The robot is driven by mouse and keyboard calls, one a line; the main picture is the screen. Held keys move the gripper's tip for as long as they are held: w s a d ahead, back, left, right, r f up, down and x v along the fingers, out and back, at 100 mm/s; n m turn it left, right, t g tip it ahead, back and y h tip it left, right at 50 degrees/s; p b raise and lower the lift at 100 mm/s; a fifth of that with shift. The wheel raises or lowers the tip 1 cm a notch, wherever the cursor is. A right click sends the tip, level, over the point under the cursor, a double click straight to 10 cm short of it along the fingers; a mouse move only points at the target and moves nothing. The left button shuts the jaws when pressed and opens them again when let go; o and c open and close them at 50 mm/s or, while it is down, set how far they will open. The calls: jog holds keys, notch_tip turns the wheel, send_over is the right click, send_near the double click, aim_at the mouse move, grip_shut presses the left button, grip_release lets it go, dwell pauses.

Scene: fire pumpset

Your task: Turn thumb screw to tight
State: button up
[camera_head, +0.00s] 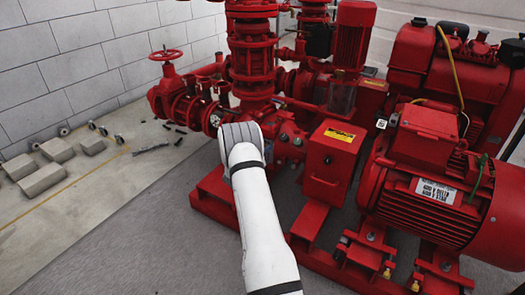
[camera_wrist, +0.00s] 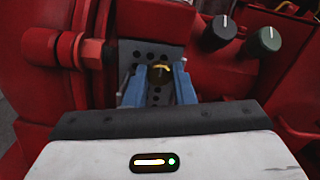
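The thumb screw (camera_wrist: 159,73) is a small dark round knob with a brass-coloured top edge, in front of a grey plate with several holes in the wrist view. My gripper (camera_wrist: 158,78) has two blue fingers, one to the left and one to the right of the screw. The fingers stand apart, and narrow gaps seem to show between them and the screw, so it does not look clamped. In the head view my white arm reaches to the red pump set, and its grey end hides the fingers and the screw.
A red pipe fitting (camera_wrist: 75,48) sticks out on the left. In the head view, a red box with a yellow label (camera_head: 330,165) stands just right of my arm. The left floor has grey blocks.

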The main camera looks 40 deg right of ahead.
jog(key=o, duration=0.4)
jog(key=shift+s+d, duration=0.1)
jog(key=shift+s, duration=0.05)
jog(key=shift+o, duration=0.4)
jog(key=v, duration=0.8)
